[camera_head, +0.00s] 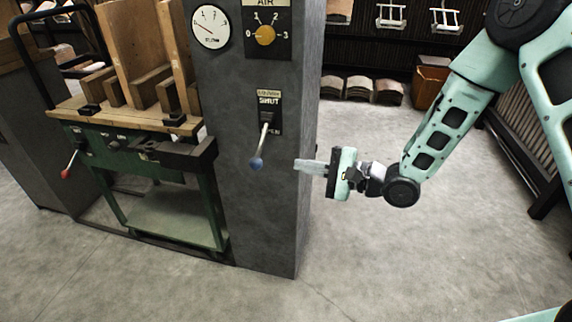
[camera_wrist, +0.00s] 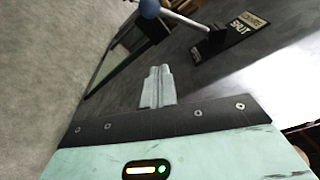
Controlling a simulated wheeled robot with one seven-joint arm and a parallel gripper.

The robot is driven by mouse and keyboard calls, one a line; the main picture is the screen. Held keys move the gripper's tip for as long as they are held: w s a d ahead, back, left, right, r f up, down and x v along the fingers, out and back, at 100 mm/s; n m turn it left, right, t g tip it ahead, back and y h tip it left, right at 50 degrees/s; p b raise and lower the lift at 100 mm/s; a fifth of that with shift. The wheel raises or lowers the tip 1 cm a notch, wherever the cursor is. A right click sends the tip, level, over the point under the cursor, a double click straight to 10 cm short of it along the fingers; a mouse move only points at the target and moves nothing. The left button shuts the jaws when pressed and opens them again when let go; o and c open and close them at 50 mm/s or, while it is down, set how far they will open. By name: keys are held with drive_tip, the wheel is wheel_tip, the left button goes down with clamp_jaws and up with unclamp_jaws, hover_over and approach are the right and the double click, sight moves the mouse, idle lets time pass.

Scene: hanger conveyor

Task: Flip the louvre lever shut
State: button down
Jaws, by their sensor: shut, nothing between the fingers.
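The louvre lever (camera_head: 261,146) is a pale rod with a blue ball end on the grey column's front. It slants downward, away from the SHUT label (camera_head: 269,100) above it. My gripper (camera_head: 298,164) is to the right of the lever, apart from it, its fingers pointing left past the column's edge. The fingers are together and empty. In the wrist view the lever (camera_wrist: 183,18) crosses the top, with its blue ball at the left end, beyond my fingertips (camera_wrist: 159,70). The label (camera_wrist: 245,24) is at upper right there.
The grey column (camera_head: 250,220) also carries a round gauge (camera_head: 211,27) and an AIR dial (camera_head: 265,35). To its left stands a green bench (camera_head: 170,190) with wooden blocks and a red-ended lever (camera_head: 68,170). The floor right of the column is clear.

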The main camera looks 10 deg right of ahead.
sight(261, 144)
drive_tip(key=r+b+x, duration=0.1)
drive_tip(key=b+x, duration=0.1)
drive_tip(key=x, duration=0.7)
drive_tip(key=s, duration=0.2)
drive_tip(key=s+a+b, duration=0.1)
drive_tip(key=shift+s+r, duration=0.25)
drive_tip(key=shift+r, duration=0.1)
drive_tip(key=shift+r, duration=0.15)
